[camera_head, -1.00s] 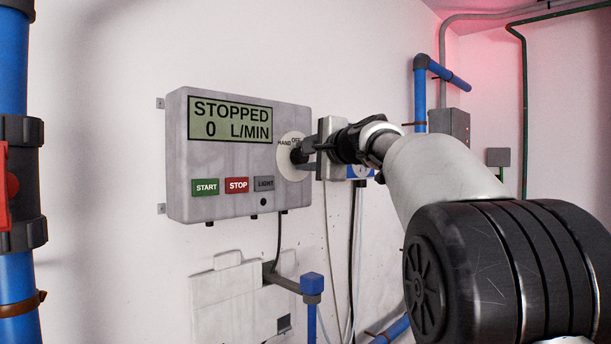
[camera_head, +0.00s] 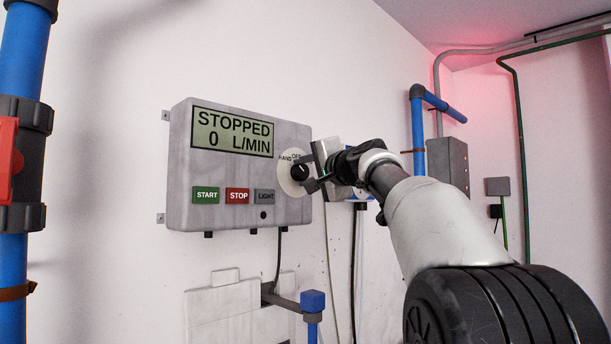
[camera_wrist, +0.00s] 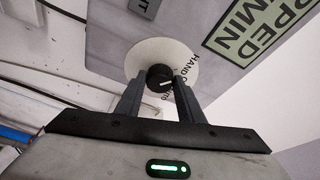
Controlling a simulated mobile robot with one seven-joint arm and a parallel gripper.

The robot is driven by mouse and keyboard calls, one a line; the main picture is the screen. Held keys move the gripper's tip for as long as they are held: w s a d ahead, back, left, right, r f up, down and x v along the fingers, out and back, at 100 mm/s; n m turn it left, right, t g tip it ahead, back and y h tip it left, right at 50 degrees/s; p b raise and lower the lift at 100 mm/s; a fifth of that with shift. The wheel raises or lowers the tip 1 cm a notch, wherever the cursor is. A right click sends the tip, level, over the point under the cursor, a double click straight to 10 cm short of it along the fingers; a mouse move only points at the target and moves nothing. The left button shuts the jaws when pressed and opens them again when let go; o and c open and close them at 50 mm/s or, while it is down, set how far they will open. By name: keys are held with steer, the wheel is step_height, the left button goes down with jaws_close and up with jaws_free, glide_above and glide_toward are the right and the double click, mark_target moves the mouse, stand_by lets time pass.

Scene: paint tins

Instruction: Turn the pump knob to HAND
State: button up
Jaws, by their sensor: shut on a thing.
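The black pump knob (camera_head: 299,172) sits on a round pale dial on the right of the grey control box (camera_head: 181,190). HAND and OFF labels show above it. In the wrist view the knob (camera_wrist: 159,77) is between the fingertips, and its white mark points to the right, roughly towards the labels partly hidden by the right finger. My gripper (camera_head: 308,173) is shut on the knob, coming from the right, with its fingers tilted. The gripper also shows in the wrist view (camera_wrist: 156,84). The display (camera_head: 232,132) reads STOPPED, 0 L/MIN.
START (camera_head: 206,195), STOP (camera_head: 238,195) and LIGHT (camera_head: 265,196) buttons sit left of and below the knob. A blue pipe (camera_head: 20,100) with a red-handled valve (camera_head: 6,160) stands at far left. Cables hang below the box. The wall above the box is clear.

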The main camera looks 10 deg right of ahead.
steer(key=o, duration=1.1)
steer(key=shift+c, duration=0.2)
steer(key=shift+s, duration=0.1)
steer(key=b+v, duration=0.4)
steer(key=v, duration=1.3)
steer(key=shift+b, duration=0.3)
steer(key=shift+s, duration=0.1)
